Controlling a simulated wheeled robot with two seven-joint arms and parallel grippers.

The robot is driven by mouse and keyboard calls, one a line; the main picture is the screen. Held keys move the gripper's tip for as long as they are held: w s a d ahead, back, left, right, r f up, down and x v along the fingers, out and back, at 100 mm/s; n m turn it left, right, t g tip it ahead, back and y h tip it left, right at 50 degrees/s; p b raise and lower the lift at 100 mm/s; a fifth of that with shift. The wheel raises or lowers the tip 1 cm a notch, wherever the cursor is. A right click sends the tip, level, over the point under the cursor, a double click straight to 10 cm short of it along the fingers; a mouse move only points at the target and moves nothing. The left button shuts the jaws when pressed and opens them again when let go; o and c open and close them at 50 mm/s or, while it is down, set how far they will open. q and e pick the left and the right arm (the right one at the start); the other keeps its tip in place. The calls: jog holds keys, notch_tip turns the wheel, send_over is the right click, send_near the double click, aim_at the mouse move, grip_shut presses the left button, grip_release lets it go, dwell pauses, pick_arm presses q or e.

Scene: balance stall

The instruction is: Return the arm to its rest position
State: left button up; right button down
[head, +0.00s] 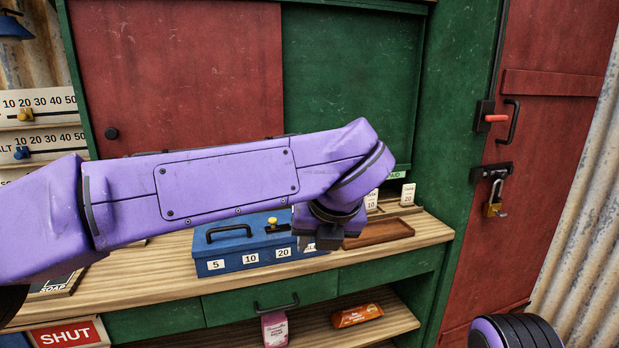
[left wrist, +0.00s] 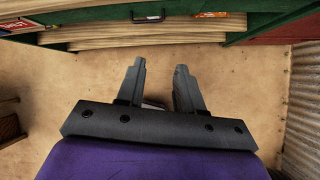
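My left arm (head: 225,183) is purple and reaches across the head view from the left, in front of the counter. Its wrist bends down at the right end, and the dark left gripper (head: 322,241) shows small there, in front of the blue cash box's right end. In the left wrist view the two grey fingers of the left gripper (left wrist: 159,90) stand apart with nothing between them, above bare floor. My right gripper is not in view.
The wooden counter (head: 430,236) holds the blue cash box (head: 225,262) and a brown tray (head: 385,232). A drawer with a black handle and a shelf with small packets (head: 357,315) are below. The padlocked red door (head: 550,140) is at right. The floor (left wrist: 240,90) looks clear.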

pick_arm(q)
jog(key=w+a+f+m+t+y, duration=0.1)
jog(key=w+a+f+m+t, duration=0.25)
jog(key=f+m, duration=0.35)
jog(key=w+a+f+m+t+y, duration=0.2)
jog(key=w+a+f+m, duration=0.2)
jog(key=f, duration=0.4)
jog(key=s+a+f+m+h, duration=0.1)
jog(key=s+a+f+m, duration=0.1)
jog(key=f+m, duration=0.3)
jog(key=s+a+f+m, duration=0.2)
jog(key=a+f, duration=0.1)
jog(key=f, duration=0.5)
jog(key=s+a+f+m+h, duration=0.1)
jog(key=s+a+f+m, duration=0.1)
jog(key=f+m, duration=0.3)
jog(key=s+a+f+m+g, duration=0.2)
jog(key=s+a+f, duration=0.3)
jog(key=s, duration=0.5)
jog(key=s+a+f+m+g, duration=0.2)
jog(key=s+a+f, duration=0.4)
jog(key=s, duration=0.5)
jog(key=s+a+f+m+g, duration=0.3)
jog(key=s+a+f, duration=0.3)
jog(key=s+f, duration=0.2)
jog(key=shift+s+f+g, duration=0.2)
jog(key=shift+s+g, duration=0.65)
jog(key=shift+s, duration=0.3)
